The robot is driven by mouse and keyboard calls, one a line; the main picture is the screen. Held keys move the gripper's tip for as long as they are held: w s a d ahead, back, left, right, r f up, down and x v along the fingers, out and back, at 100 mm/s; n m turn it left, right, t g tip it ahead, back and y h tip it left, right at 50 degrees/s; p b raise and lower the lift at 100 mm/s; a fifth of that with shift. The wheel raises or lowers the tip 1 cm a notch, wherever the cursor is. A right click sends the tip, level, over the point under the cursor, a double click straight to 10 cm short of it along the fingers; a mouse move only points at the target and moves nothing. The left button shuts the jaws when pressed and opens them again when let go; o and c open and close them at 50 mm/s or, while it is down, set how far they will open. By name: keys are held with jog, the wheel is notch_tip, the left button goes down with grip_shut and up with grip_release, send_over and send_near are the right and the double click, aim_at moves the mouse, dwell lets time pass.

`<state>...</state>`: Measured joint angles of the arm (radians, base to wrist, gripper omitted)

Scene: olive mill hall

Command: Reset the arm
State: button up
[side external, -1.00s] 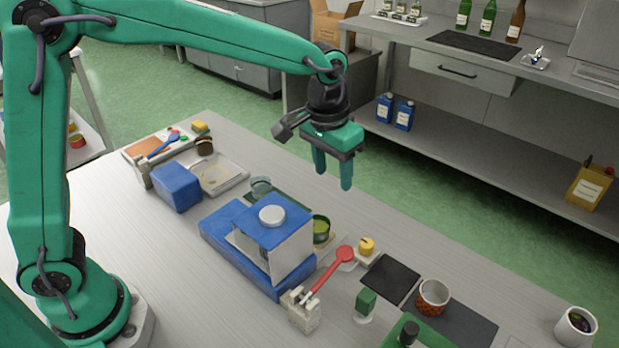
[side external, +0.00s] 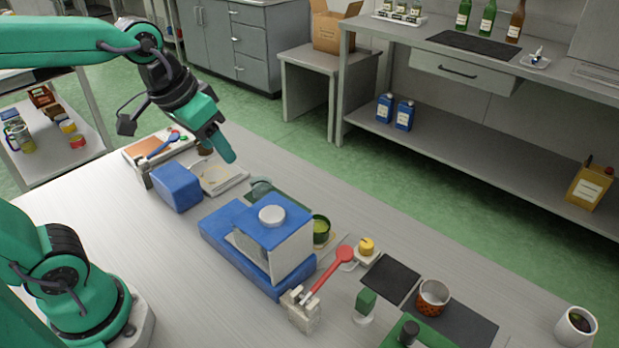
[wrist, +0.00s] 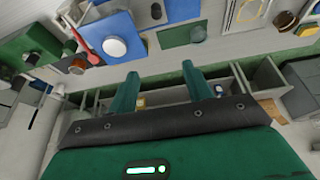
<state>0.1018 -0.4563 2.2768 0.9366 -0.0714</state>
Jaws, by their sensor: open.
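My gripper (side external: 222,150) is green and hangs empty in the air at the upper left of the side external view, above the far left part of the table, over the tray area. In the wrist view its two fingers (wrist: 160,88) stand apart with nothing between them. The grey table (side external: 110,225) lies below it. The blue box-shaped device (side external: 262,225) with a round white knob stands mid-table, to the right of and below my gripper in the side view; it also shows in the wrist view (wrist: 95,25).
A blue box (side external: 177,187) and a shallow pale tray (side external: 222,180) are close below my gripper. A red-handled lever (side external: 330,270), a patterned cup (side external: 432,297) and a dark-filled mug (side external: 575,327) stand to the right. The table's left front is clear.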

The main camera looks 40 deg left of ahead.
jog(key=s+a+f+t, duration=0.1)
jog(key=s+a, duration=0.2)
jog(key=s, duration=0.3)
jog(key=shift+s+f, duration=0.15)
jog(key=shift+f, duration=0.2)
